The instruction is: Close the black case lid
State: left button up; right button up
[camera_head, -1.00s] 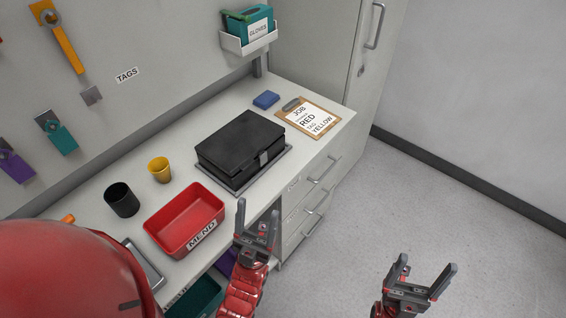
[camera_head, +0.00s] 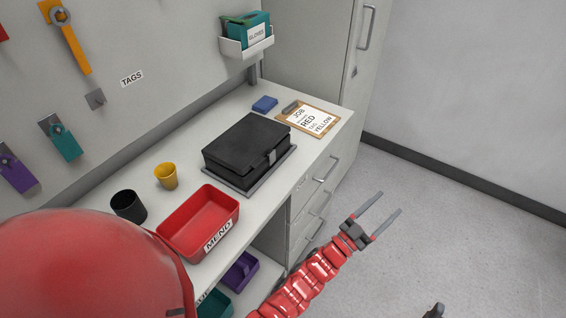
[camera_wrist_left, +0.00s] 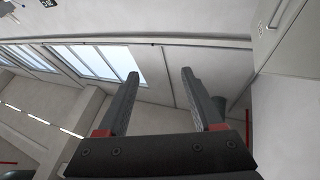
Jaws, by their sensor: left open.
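The black case (camera_head: 246,148) sits on the bench on a grey base plate, with a grey latch (camera_head: 272,157) on its front side. Its lid appears down flat on the body; I cannot tell whether a thin gap remains or whether the latch is fastened. My left gripper (camera_head: 390,203) is open and empty, over the floor to the right of the bench and apart from the case. In the left wrist view its two fingers (camera_wrist_left: 160,80) are spread with nothing between them. Only a dark tip of what seems my right gripper (camera_head: 435,311) shows at the bottom edge.
A red bin (camera_head: 203,214), a yellow cup (camera_head: 166,176) and a black cup (camera_head: 128,206) stand left of the case. A clipboard (camera_head: 308,119) and a blue block (camera_head: 264,104) lie beyond it. Drawers (camera_head: 318,185) with handles face the open floor.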

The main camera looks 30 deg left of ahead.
pick_arm(q)
jog(key=w+d+f+n+g+y+b, duration=0.25)
jog(key=w+f+g+y, duration=0.2)
jog(key=w+f, duration=0.65)
jog(key=w+a+f+n+g+y+b, duration=0.1)
jog(key=w+a+f+n+y+b, duration=0.2)
jog(key=f+y, duration=0.35)
jog(key=n+g+y+b, duration=0.8)
jog(key=n+g+y, duration=0.6)
jog(key=n+y, duration=0.45)
send_near(273, 154)
jog(key=shift+t+h, duration=0.35)
jog(key=shift+h, duration=0.1)
jog(key=a+p, duration=0.1)
jog(key=a, duration=0.2)
jog(key=a+r+p, duration=0.1)
jog(key=a+p, duration=0.1)
jog(key=a, duration=0.1)
jog(key=shift+a+r, duration=0.1)
jog(key=shift+a, duration=0.05)
jog(key=shift+w+a, duration=0.15)
jog(key=shift+a, duration=0.6)
